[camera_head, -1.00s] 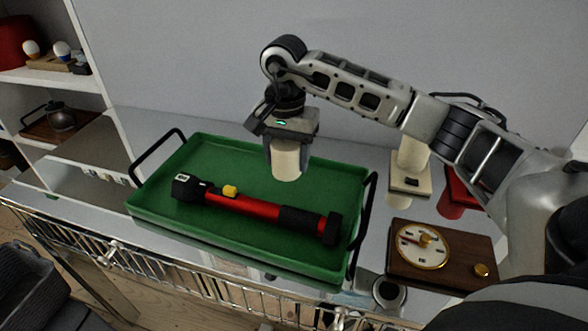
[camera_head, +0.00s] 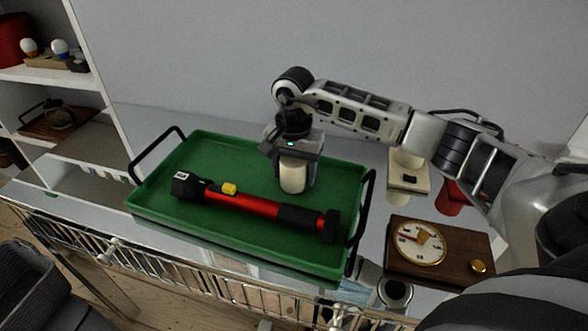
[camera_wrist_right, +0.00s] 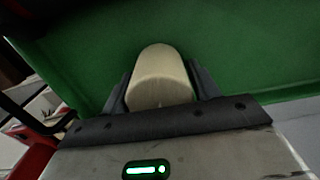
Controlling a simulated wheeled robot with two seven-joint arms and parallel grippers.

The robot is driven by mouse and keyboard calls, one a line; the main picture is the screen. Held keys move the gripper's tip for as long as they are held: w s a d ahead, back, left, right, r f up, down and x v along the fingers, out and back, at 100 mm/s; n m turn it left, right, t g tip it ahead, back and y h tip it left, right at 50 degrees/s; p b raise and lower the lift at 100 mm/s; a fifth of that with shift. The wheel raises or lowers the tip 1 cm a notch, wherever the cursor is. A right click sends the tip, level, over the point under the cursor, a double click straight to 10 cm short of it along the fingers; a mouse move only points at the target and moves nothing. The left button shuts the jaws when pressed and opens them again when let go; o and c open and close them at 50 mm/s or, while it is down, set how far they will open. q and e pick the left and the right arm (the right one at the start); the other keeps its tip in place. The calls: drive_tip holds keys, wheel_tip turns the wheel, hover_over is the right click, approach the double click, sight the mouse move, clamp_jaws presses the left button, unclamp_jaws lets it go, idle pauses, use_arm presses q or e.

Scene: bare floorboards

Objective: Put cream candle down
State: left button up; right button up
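The cream candle (camera_head: 292,178) is a short pale cylinder. It is between the fingers of my right gripper (camera_head: 295,180), at the back right part of the green tray (camera_head: 235,160). In the right wrist view, the candle (camera_wrist_right: 160,78) has a finger close against each side, with the green tray surface beyond it. My right gripper looks shut on it. The candle's base is low, at or just above the tray floor; I cannot tell if it touches. My left gripper is not in view.
A red and black flashlight (camera_head: 255,205) with a yellow button lies across the tray in front of the candle. Black handles (camera_head: 362,215) stand at the tray ends. A wooden box with a dial (camera_head: 440,250) is to the right, with a cream object (camera_head: 408,172) behind it.

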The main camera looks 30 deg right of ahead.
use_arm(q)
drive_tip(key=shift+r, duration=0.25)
use_arm(e)
drive_tip(key=shift+o, duration=0.9)
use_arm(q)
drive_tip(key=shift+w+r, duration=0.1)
use_arm(e)
drive_tip(key=shift+r, duration=0.1)
drive_tip(key=shift+r, duration=0.25)
wheel_tip(320, 180, up, 11)
drive_tip(key=shift+f, duration=0.2)
drive_tip(key=shift+r, duration=0.55)
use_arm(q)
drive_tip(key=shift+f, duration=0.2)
